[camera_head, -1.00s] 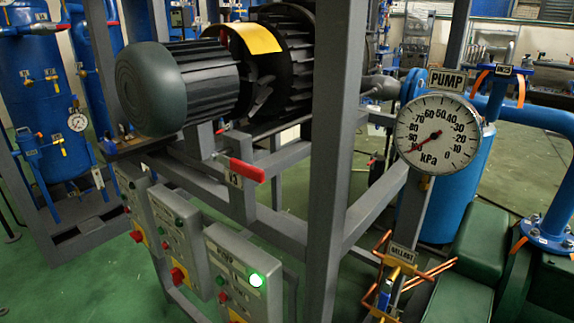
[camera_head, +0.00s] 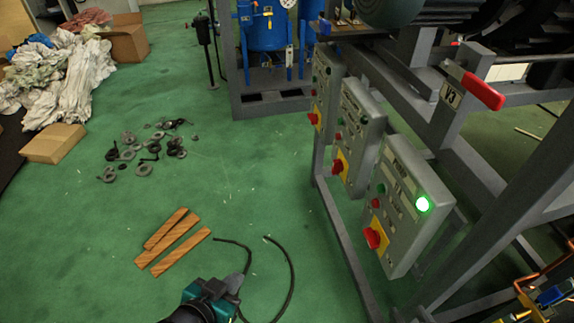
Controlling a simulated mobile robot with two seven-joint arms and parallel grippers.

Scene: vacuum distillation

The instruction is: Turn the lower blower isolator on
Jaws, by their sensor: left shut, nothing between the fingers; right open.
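Three grey control boxes hang in a row on the frame at the right. The nearest box (camera_head: 402,245) has a lit green lamp (camera_head: 422,204) and a red rotary knob (camera_head: 375,238) on a yellow plate. The middle box (camera_head: 368,113) has a red knob (camera_head: 338,166) on yellow, and its lamp looks unlit. The farthest box (camera_head: 326,84) also has a red knob (camera_head: 314,118). The labels are too small to read, so I cannot tell which knob is the lower blower isolator.
A red-handled lever (camera_head: 475,86) tagged V3 sticks out above the boxes. The green floor (camera_head: 265,180) left of the boxes is mostly clear.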

